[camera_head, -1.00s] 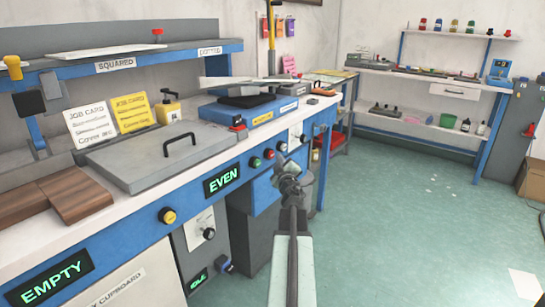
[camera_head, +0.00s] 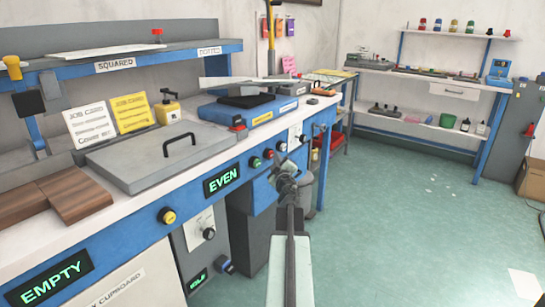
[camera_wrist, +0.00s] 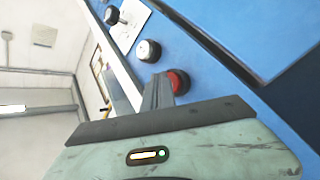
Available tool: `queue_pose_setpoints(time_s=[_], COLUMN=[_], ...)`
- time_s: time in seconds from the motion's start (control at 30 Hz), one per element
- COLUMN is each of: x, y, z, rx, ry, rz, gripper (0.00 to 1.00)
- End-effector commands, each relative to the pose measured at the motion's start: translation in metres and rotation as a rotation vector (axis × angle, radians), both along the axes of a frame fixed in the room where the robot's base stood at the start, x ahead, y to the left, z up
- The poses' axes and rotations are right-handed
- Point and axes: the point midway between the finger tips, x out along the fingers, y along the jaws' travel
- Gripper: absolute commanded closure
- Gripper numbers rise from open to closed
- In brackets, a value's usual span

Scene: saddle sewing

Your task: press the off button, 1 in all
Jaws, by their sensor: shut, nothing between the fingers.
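A red button (camera_head: 268,154), which looks like the off button, sits on the blue front panel of the bench, between a green button (camera_head: 255,162) and a pale one (camera_head: 282,146). No lettering on it is readable. My gripper (camera_head: 277,167) is shut and empty, just in front of the panel and slightly below and right of the red button in the head view. In the wrist view, the red button (camera_wrist: 179,82) is right beside the tip of my gripper (camera_wrist: 160,82), which overlaps its left edge. I cannot tell whether they touch.
The wrist view shows a pale knob (camera_wrist: 148,50) and a black knob (camera_wrist: 112,15) farther along the blue panel. A lit EVEN display (camera_head: 222,179) is left of the buttons. A grey bin (camera_head: 304,190) stands behind my arm.

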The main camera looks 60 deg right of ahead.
Motion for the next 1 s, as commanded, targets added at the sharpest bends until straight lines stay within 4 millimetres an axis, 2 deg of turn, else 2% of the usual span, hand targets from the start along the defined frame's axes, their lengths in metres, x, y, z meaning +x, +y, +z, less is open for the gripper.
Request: queue_pose_setpoints(time_s=[0.6,1.0], x=[0.0086,0.0053], y=[0.0005,0.0008], z=[0.0002,0.0001], rx=[-0.001,0.000], ry=[0.000,0.000], rz=[0.002,0.001], gripper=[1.00,1.00])
